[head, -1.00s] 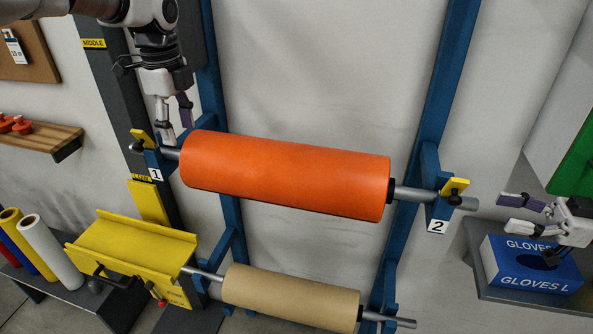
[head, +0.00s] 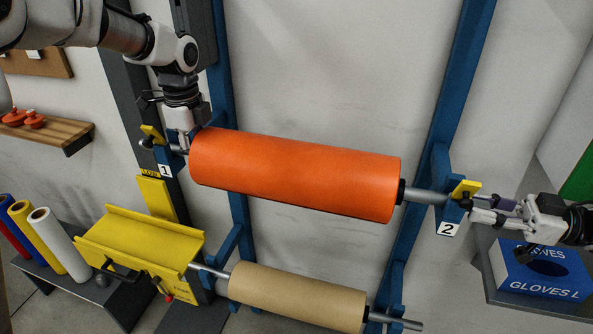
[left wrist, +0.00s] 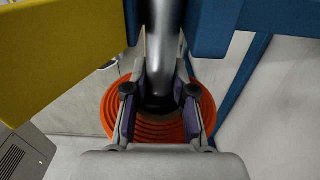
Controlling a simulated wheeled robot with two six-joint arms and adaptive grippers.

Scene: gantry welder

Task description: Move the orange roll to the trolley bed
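The orange roll (head: 295,172) lies level on a grey bar (head: 425,196) across the upper blue rack arms, marked 1 on the left and 2 on the right. The yellow trolley bed (head: 140,238), a shallow trough, is lower left. My left gripper (head: 183,143) is at the bar's left end. In the left wrist view its fingers (left wrist: 160,85) lie either side of the bar, the ringed roll end (left wrist: 107,112) beyond. Whether either grips the bar is unclear.
A tan roll (head: 297,296) hangs on a lower bar just right of the trolley. Blue rack uprights (head: 456,90) stand behind. Small rolls (head: 60,243) stand at far left. A blue glove box (head: 540,275) sits on a shelf below my right gripper.

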